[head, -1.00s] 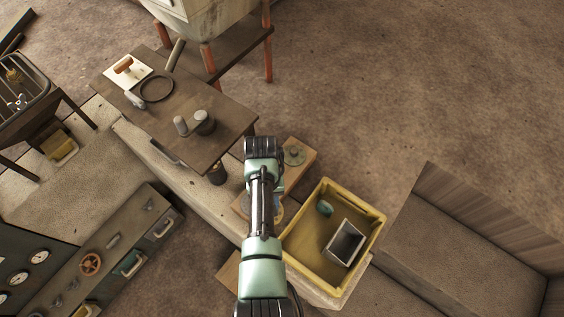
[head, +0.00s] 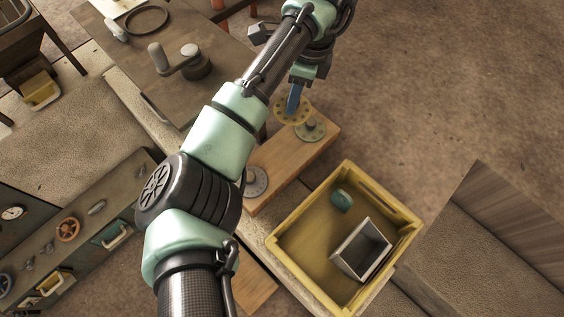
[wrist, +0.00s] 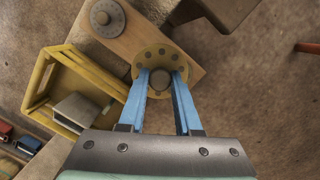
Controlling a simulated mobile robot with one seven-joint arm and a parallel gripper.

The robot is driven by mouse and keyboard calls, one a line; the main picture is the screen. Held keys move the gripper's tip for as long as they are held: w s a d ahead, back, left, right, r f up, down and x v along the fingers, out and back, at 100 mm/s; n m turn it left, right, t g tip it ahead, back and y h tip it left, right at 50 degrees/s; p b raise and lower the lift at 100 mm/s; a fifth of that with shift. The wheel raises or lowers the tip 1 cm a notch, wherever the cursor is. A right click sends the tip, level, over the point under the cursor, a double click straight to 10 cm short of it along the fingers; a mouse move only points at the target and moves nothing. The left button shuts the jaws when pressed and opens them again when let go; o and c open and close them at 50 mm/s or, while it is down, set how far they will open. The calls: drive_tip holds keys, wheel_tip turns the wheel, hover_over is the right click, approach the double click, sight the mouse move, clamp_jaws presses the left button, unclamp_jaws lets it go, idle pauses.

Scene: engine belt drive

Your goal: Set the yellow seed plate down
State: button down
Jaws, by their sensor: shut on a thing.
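The yellow seed plate (head: 293,110) is a round disc with a ring of holes. In the head view it is at the far end of a wooden board (head: 290,160), beside a greenish disc (head: 311,130) and partly overlapping the board's edge. My gripper (head: 292,108) has its blue fingers pointing down at the plate's middle. In the wrist view the fingers (wrist: 160,78) are shut on the grey hub at the centre of the yellow plate (wrist: 148,58). I cannot tell whether the plate touches the board or hangs just above it.
A grey disc (head: 256,181) lies on the board's near part. A yellow crate (head: 290,240) with a grey box (head: 361,249) and a teal item (head: 341,201) stands to the right. A dark table (head: 150,60) with cylinders is at the upper left.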

sight(283, 122)
drive_tip(key=f+m+b, duration=0.1)
drive_tip(key=s+a+f+m+b, duration=0.1)
drive_tip(key=m, duration=0.1)
drive_tip(key=s+f+m+b, duration=0.1)
drive_tip(key=m, duration=0.1)
drive_tip(key=shift+s+a+t+b, duration=0.1)
drive_tip(key=shift+a+t+b, duration=0.2)
drive_tip(key=shift+b, duration=0.1)
drive_tip(key=shift+s+a+f+m+b, duration=0.2)
drive_tip(key=shift+s+f+m+b, duration=0.25)
drive_tip(key=shift+m, duration=0.25)
drive_tip(key=shift+s+f+h, duration=0.1)
drive_tip(key=shift+f+h, duration=0.15)
drive_tip(key=shift+h, duration=0.05)
wheel_tip(283, 122, down, 9)
drive_tip(key=shift+a+f+b, duration=0.1)
drive_tip(key=shift+f+b, duration=0.05)
drive_tip(key=shift+b, duration=0.45)
drive_tip(key=shift+f, duration=0.2)
drive_tip(key=c, duration=0.6)
unclamp_jaws()
drive_tip(key=shift+r, duration=0.1)
